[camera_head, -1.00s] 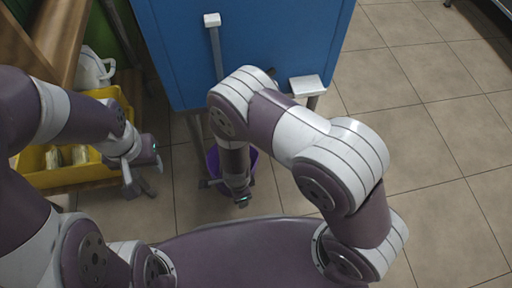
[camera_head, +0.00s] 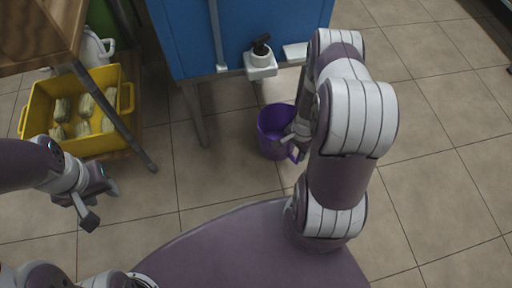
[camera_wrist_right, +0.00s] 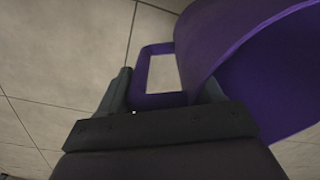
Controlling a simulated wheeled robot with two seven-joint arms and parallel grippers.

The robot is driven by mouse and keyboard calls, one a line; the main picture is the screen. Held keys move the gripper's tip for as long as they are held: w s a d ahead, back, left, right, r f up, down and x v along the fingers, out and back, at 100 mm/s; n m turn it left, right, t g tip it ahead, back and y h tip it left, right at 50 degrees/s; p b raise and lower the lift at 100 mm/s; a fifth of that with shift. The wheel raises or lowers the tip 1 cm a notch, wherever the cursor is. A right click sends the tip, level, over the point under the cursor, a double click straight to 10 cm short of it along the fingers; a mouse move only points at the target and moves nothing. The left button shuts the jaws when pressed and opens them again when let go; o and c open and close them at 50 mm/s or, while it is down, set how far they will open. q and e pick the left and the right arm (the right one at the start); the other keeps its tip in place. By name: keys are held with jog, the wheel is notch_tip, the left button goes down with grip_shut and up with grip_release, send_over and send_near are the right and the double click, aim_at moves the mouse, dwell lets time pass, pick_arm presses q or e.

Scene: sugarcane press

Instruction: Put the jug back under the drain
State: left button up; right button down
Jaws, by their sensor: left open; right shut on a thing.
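The purple jug (camera_head: 272,132) is upright with its open top facing up, low in front of the blue press (camera_head: 235,35). I cannot tell whether it touches the floor. My right gripper (camera_head: 298,140) is shut on the jug's handle, at the jug's right side. In the right wrist view the handle (camera_wrist_right: 143,75) passes between the fingers (camera_wrist_right: 165,92), and the jug wall (camera_wrist_right: 225,35) fills the upper right. A white fitting with a black part (camera_head: 260,62), perhaps the drain, juts from the press above and behind the jug. My left gripper (camera_head: 90,208) is open and empty at the left.
A yellow crate (camera_head: 40,105) with several pale pieces stands at the left, beside a wooden table (camera_head: 62,15) and its metal leg. A press leg (camera_head: 197,115) stands left of the jug. Tiled floor (camera_head: 440,120) is clear to the right.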

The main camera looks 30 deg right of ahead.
jog(key=w+a+f+b, duration=0.1)
jog(key=w+f, duration=0.1)
jog(key=w, duration=0.1)
jog(key=w+a+f+b, duration=0.1)
jog(key=w+f+b, duration=0.1)
jog(key=w, duration=0.1)
jog(key=w+a+f+b, duration=0.1)
jog(key=w+f, duration=0.1)
jog(key=shift+w+a+f, duration=0.15)
jog(key=shift+w+a, duration=0.1)
jog(key=shift+w, duration=0.15)
notch_tip(320, 180, down, 4)
jog(key=b, duration=0.4)
jog(key=shift+w+f, duration=0.1)
jog(key=shift+r, duration=0.25)
jog(key=shift+f, duration=0.15)
jog(key=shift+c, duration=0.8)
grip_release()
pick_arm(q)
notch_tip(320, 180, down, 9)
jog(key=shift+w, duration=0.1)
pick_arm(e)
jog(key=r+p, duration=0.6)
jog(key=r, duration=0.2)
jog(key=shift+s, duration=0.2)
pick_arm(q)
notch_tip(320, 180, up, 6)
jog(key=shift+f, duration=0.15)
pick_arm(e)
jog(key=shift+f, duration=0.1)
